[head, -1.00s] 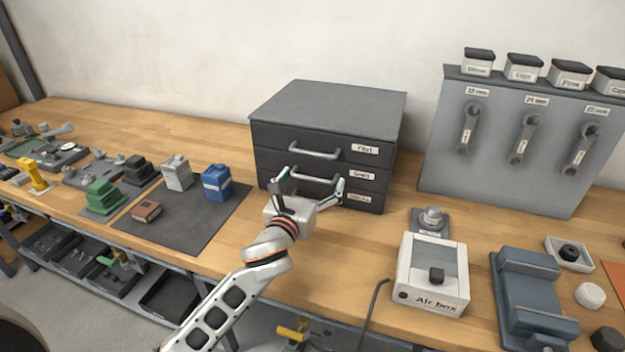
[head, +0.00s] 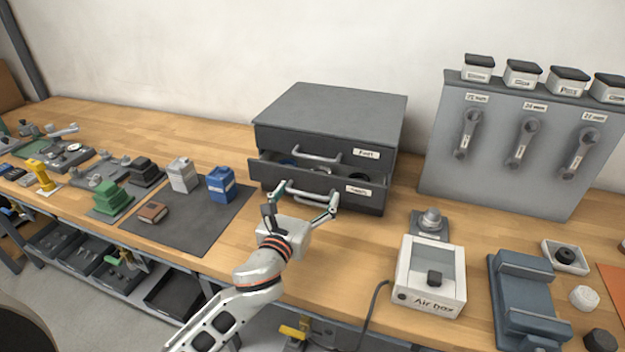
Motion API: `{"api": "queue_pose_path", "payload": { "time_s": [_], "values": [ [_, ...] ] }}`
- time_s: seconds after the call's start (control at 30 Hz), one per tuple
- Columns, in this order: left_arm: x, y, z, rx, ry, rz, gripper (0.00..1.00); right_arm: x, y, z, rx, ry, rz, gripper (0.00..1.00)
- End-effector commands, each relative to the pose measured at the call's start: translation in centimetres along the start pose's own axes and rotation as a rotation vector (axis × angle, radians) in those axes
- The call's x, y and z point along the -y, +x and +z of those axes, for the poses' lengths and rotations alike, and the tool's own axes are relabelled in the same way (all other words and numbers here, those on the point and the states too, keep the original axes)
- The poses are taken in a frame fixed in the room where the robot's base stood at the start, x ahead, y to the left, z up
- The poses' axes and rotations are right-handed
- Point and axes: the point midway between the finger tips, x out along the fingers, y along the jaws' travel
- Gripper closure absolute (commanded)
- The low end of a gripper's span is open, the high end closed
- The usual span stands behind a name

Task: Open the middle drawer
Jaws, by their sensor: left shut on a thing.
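A dark grey cabinet (head: 330,108) with three drawers stands on the bench against the wall. Its middle drawer (head: 268,172) is pulled partway out, and several small items show inside it. The top drawer (head: 275,140) is shut, with a silver handle and a white label. My left gripper (head: 303,194) is shut on the middle drawer's handle (head: 310,192) at the drawer front. The bottom drawer is mostly hidden behind the pulled-out drawer and the gripper. My right gripper is not in view.
A blue carton (head: 221,184) and a white carton (head: 182,175) stand on a dark mat (head: 195,228) left of the cabinet. An air box (head: 429,272) and a grey cradle (head: 527,295) sit to the right. A wrench panel (head: 500,140) stands behind. Bench in front of the cabinet is clear around my arm.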

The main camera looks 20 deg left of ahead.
Motion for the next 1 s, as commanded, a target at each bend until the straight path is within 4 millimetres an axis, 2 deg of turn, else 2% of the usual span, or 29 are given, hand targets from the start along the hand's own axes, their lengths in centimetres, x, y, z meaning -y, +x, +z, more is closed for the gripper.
{"api": "queue_pose_path", "payload": {
  "time_s": [0.03,0.2,0.5,0.7,1.0],
  "values": [
    [0.2,-1.4,0.3,-0.005,-0.003,-0.006,0.55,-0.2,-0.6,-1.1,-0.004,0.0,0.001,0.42],
    [0.2,-5.7,0.1,-0.006,-0.005,-0.006,0.55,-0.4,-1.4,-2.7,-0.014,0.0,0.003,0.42],
    [0.2,-12.0,-0.1,-0.004,-0.006,-0.006,0.55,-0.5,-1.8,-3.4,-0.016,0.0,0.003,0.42],
    [0.2,-14.3,0.0,-0.002,-0.008,-0.006,0.55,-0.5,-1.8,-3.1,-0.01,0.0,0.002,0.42],
    [0.2,-15.3,0.0,0.0,-0.008,-0.006,0.55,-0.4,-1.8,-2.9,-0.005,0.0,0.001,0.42]
  ]
}}
